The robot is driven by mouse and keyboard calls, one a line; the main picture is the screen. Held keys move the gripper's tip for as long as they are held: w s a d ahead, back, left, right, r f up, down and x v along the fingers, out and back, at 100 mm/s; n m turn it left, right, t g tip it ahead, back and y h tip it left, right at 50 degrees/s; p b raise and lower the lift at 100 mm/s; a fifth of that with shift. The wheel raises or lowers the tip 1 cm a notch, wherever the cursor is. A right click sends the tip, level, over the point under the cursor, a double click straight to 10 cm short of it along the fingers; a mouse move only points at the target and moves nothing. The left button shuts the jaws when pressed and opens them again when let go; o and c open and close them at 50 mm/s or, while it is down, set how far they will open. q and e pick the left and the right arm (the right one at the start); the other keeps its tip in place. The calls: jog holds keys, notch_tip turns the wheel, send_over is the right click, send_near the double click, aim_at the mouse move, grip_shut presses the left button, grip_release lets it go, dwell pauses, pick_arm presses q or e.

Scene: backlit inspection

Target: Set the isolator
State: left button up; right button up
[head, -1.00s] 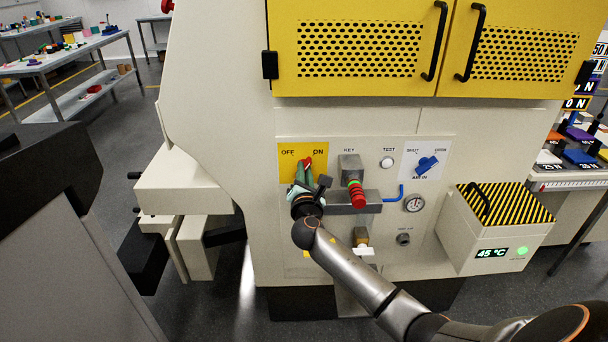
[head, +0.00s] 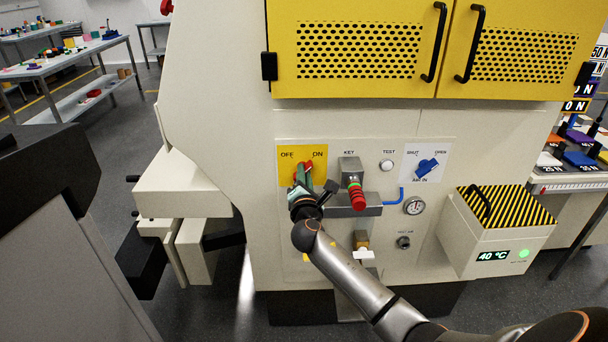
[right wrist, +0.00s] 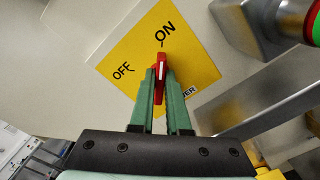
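The isolator is a red handle with a white mark (right wrist: 161,66) on a yellow plate (head: 317,152) labelled OFF at left and ON at right. In the right wrist view the handle's mark points toward ON. My right gripper (right wrist: 161,88) has its two green fingers closed on either side of the red handle. In the head view my right gripper (head: 305,175) is at the lower part of the yellow plate and hides most of the handle. My left gripper is not in view.
Right of the plate are a key block (head: 350,167) with a red-and-green ringed piece (head: 356,197), a grey bar (head: 368,210), a blue AIR IN knob (head: 427,166) and a gauge (head: 414,206). A striped-lid box (head: 495,246) juts out at right, reading 40 °C.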

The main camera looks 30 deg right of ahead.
jog(key=o, duration=0.4)
jog(key=shift+s+a, duration=0.35)
jog(key=shift+s, duration=0.15)
jog(key=p+v, duration=0.1)
jog(key=v, duration=1)
jog(key=shift+s, duration=0.2)
